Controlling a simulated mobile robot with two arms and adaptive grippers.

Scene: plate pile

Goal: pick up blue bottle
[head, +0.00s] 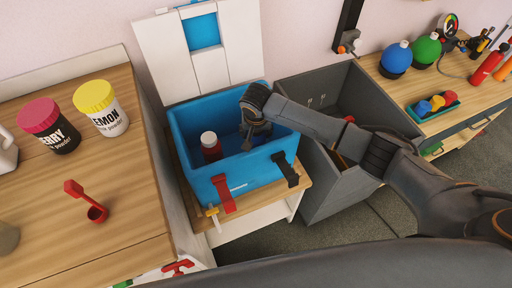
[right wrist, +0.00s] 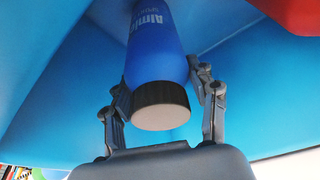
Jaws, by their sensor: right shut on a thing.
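In the head view my right gripper (head: 257,132) reaches down into the blue bin (head: 205,178), and the gripper and arm mostly hide the bottle. My left gripper is not in view.
A red bottle with a white cap (head: 209,139) stands in the blue bin, left of my gripper. A grey bin (head: 315,190) is to the right. The left wooden table holds two powder tubs (head: 97,100) and a red scoop (head: 96,212).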

